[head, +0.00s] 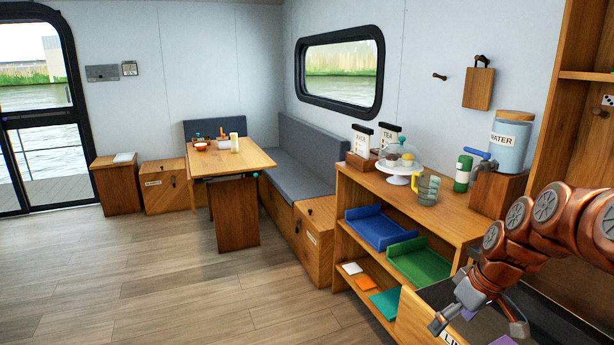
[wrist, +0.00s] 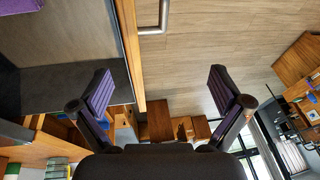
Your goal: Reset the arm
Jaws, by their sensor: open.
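My copper-coloured arm reaches in from the right in the head view. My gripper (head: 478,324) hangs at the end of it, fingers apart, over an open drawer (head: 411,325) with a partly hidden label. In the wrist view my gripper (wrist: 160,82) shows two dark, purple-padded fingers spread wide with nothing between them. The drawer's front edge (wrist: 128,45) and metal handle (wrist: 153,29) lie beyond the fingers. A purple item (wrist: 18,5) lies inside the drawer at the upper left.
The wooden counter (head: 440,216) holds a water dispenser (head: 507,145), a green-and-white container (head: 463,173), a glass mug (head: 427,190) and a domed cake stand (head: 398,178). Blue (head: 380,229) and green (head: 420,260) trays sit on the shelf below. Wooden floor (head: 200,290) is clear at left.

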